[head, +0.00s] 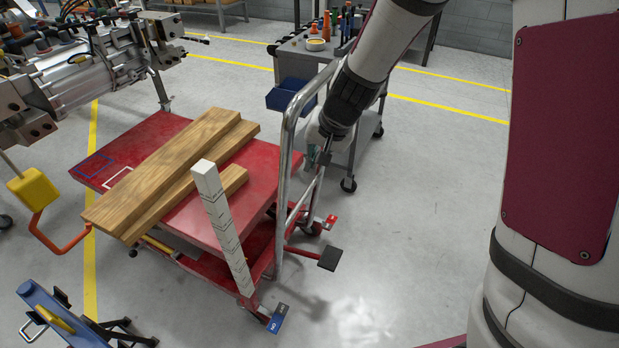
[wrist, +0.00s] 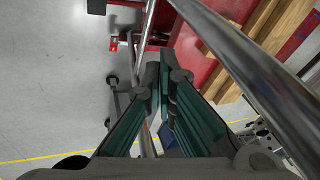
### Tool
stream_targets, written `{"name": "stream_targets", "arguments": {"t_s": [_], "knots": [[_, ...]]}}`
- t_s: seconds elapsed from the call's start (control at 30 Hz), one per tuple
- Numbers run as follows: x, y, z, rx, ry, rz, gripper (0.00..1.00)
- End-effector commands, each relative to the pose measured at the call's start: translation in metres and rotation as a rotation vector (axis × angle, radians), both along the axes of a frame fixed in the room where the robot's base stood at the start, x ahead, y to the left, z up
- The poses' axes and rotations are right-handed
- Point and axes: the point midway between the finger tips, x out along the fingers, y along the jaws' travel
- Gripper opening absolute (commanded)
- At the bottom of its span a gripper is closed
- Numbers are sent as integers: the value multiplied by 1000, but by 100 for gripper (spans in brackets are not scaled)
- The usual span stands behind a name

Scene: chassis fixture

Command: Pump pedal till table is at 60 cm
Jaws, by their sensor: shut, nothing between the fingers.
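The red lift table (head: 262,171) stands left of centre with its platform raised above a red base. A white measuring post with dark marks (head: 219,220) stands at its near side; I cannot read its figures. A black pedal (head: 329,259) sticks out on a red bar at the handle end, low near the floor. My gripper (head: 318,160) is shut and empty, beside the steel push handle (head: 287,150) and well above the pedal. The wrist view shows its teal fingers (wrist: 163,72) together, with the handle tube (wrist: 245,65) close on the right.
Wooden beams (head: 170,165) lie on the platform. A blue pedal (head: 277,318) and a red one (head: 330,222) sit low by the wheels. A grey cart with a blue bin (head: 290,95) stands behind. The floor right of the handle is clear.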

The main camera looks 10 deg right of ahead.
Motion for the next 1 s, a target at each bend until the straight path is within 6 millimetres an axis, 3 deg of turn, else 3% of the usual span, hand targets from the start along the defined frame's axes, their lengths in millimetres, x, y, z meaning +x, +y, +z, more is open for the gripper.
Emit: {"name": "stream_targets", "arguments": {"t_s": [0.03, 0.2, 0.4, 0.5, 0.6, 0.7, 1.0], "knots": [[14, 0, -42, -8, 19, -29, 0], [45, -8, -150, -55, 53, -140, 0], [57, -29, -289, -160, 98, -271, 0], [52, -42, -344, -218, 116, -319, 0], [46, -52, -381, -262, 128, -354, 0], [42, -58, -403, -290, 135, -374, 0], [43, -66, -431, -308, 138, -388, 0]]}}
